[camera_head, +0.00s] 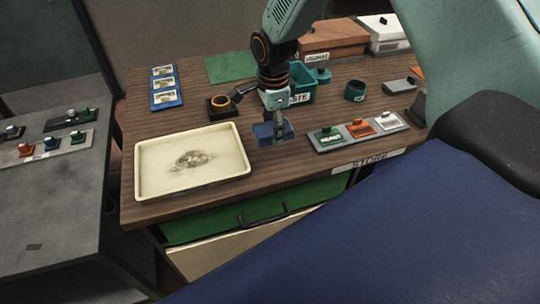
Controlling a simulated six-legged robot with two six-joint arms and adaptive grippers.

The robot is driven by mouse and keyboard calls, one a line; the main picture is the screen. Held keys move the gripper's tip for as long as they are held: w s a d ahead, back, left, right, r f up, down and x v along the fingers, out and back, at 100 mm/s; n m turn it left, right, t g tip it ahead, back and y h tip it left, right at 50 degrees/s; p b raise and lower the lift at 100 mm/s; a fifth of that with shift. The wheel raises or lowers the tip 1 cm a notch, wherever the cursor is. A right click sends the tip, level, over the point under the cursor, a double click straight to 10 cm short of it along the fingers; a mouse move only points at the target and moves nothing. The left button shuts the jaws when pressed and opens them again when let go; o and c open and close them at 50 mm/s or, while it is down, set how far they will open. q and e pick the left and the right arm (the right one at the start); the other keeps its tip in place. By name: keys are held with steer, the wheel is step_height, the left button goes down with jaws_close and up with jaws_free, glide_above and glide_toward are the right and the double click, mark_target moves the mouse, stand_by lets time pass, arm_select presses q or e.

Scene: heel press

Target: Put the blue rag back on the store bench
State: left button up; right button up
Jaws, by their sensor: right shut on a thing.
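The blue rag (264,133) is a small blue block-like piece at the tips of my right gripper (277,121). The right gripper points down and is shut on the rag. It is over the middle of the brown wooden store bench (300,168), between the cream tray and a grey strip of coloured pieces. I cannot tell whether the rag touches the bench top. My left gripper is not in view.
The cream tray (160,190) with a dark smear lies left of the rag. The grey strip (360,134) is on the right. A teal bin (303,91), dark cup (355,91) and blue card (166,87) stand behind. A grey bench (45,190) is at left.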

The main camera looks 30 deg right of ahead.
glide_above(275, 156)
step_height(275, 156, down, 5)
steer(key=shift+s+d+r, duration=0.1)
steer(key=shift+d+r, duration=0.05)
steer(key=shift+f, duration=0.3)
steer(key=f, duration=0.1)
steer(key=a+f, duration=0.1)
steer(key=f, duration=0.1)
steer(key=shift+d+f, duration=0.25)
steer(key=shift+d, duration=0.15)
steer(key=o, duration=0.6)
steer(key=shift+f, duration=0.1)
steer(key=o, duration=0.5)
steer(key=shift+a, duration=0.35)
steer(key=shift+d, duration=0.15)
steer(key=shift+d, duration=0.1)
